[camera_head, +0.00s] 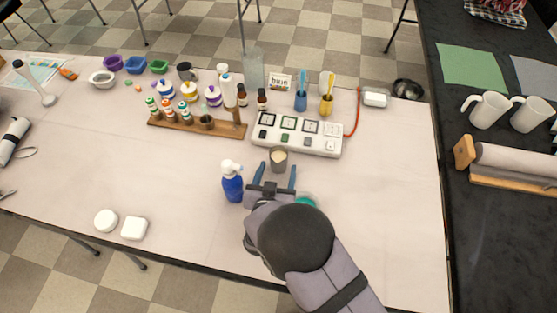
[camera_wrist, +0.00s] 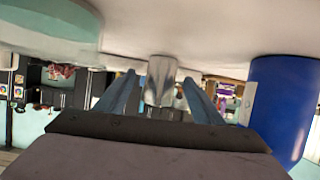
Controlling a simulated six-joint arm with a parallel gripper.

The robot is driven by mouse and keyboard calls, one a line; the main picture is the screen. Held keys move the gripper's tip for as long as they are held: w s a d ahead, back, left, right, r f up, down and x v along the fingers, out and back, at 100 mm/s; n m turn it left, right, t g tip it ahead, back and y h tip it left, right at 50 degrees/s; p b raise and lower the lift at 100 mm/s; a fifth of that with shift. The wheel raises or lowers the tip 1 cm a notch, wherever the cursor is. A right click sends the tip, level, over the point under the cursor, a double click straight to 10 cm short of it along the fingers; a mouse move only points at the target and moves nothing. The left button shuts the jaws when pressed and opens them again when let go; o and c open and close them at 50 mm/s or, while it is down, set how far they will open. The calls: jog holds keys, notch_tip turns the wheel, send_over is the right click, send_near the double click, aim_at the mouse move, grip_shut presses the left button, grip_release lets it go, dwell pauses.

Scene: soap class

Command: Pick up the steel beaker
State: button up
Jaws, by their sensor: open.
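The steel beaker (camera_head: 279,161) stands upright on the pale table, in front of the white power strip, with cream-coloured contents at its top. My gripper (camera_head: 277,169) is open and low over the table, its two blue fingers pointing at the beaker. The beaker lies just beyond the fingertips, roughly centred between them. In the wrist view, which is upside down, the beaker (camera_wrist: 161,80) shows between the open fingers (camera_wrist: 160,88). I see no contact, and I cannot tell the exact gap.
A blue pump bottle (camera_head: 232,182) stands close left of my gripper. A teal item (camera_head: 305,201) is partly hidden by my arm on the right. The power strip (camera_head: 297,135) and a wooden bottle rack (camera_head: 185,124) lie behind. The table's right side is clear.

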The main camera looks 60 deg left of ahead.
aim_at(280, 156)
jog(key=shift+r+p+x, duration=0.1)
jog(key=shift+p+x, duration=0.25)
jog(key=shift+x, duration=0.9)
jog(key=shift+r+p+x, duration=0.15)
jog(key=shift+p+x, duration=0.2)
jog(key=shift+x, duration=0.85)
jog(key=shift+a, duration=0.2)
jog(key=c, duration=1.2)
